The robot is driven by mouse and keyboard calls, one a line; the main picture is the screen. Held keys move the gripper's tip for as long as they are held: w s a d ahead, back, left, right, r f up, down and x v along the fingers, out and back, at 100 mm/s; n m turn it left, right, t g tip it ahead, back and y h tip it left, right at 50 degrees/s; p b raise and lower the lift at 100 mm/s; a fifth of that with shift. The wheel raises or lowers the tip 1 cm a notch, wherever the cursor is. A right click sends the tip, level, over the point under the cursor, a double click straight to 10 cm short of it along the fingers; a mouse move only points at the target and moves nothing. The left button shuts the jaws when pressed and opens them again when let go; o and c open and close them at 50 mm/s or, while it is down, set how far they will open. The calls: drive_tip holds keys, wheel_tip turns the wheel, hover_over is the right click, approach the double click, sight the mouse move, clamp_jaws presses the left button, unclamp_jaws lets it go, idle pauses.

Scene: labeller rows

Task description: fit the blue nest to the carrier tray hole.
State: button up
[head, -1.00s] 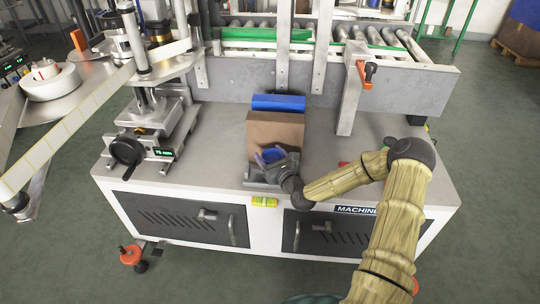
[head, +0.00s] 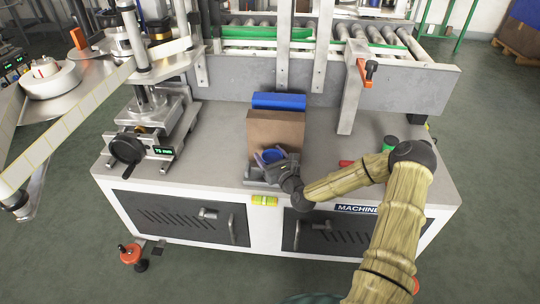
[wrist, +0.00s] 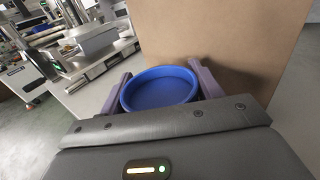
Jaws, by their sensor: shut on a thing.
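The blue nest (wrist: 160,89) is a round, shallow blue cup between my gripper's two purple-grey fingers in the wrist view. In the head view the nest (head: 273,155) shows as a small blue patch at my gripper (head: 268,158). My gripper is shut on it, low over the front of the machine top. A grey, flat piece (head: 258,182), which looks like the carrier tray, lies under and left of the gripper. Its hole is hidden by my gripper and the nest. I cannot tell whether the nest touches the tray.
A brown box (head: 275,130) stands right behind my gripper, with a blue bin (head: 279,101) behind it. A metal press unit (head: 150,130) stands to the left. A red item (head: 345,163) and a green item (head: 389,143) lie near my arm on the right.

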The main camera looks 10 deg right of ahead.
drive_tip(key=shift+f+b, duration=0.65)
drive_tip(key=shift+f, duration=0.3)
drive_tip(key=o, duration=1.1)
drive_tip(key=p+v, duration=0.1)
drive_tip(key=v, duration=1.6)
drive_tip(key=shift+s+p, duration=0.2)
drive_tip(key=shift+p, duration=0.1)
